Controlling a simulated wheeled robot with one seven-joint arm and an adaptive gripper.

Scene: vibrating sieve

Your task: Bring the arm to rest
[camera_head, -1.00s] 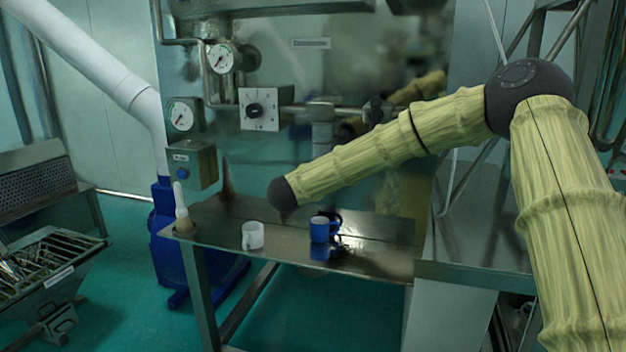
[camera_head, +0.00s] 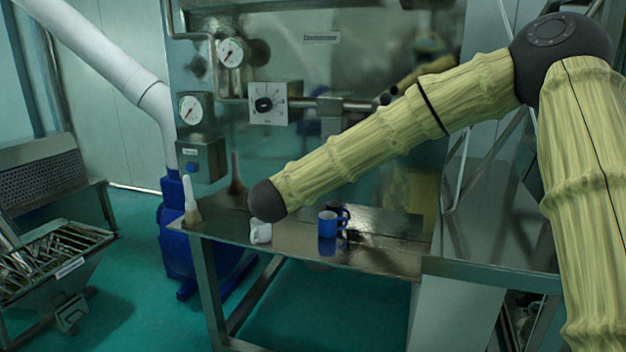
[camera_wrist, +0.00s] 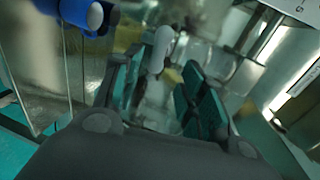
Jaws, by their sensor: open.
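My arm reaches across the head view from the right, and its dark wrist joint hangs over the steel table (camera_head: 375,257). My gripper (camera_wrist: 160,88) is hidden in the head view. In the wrist view its two dark fingers stand apart, with nothing visibly gripped. A white, rounded, elongated thing shows beyond the gap between them; I cannot tell what it is. A white mug (camera_head: 261,234) stands on the table, partly covered by the wrist joint. A blue mug (camera_head: 328,226) stands to its right, with a dark shape behind it.
Behind the table is a steel panel with gauges (camera_head: 230,52) and a dial box (camera_head: 267,104). A white cone-shaped thing (camera_head: 189,198) stands at the table's left corner. A blue machine (camera_head: 172,250) is beside the table. A slatted metal unit (camera_head: 60,245) stands far left. Floor is clear between.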

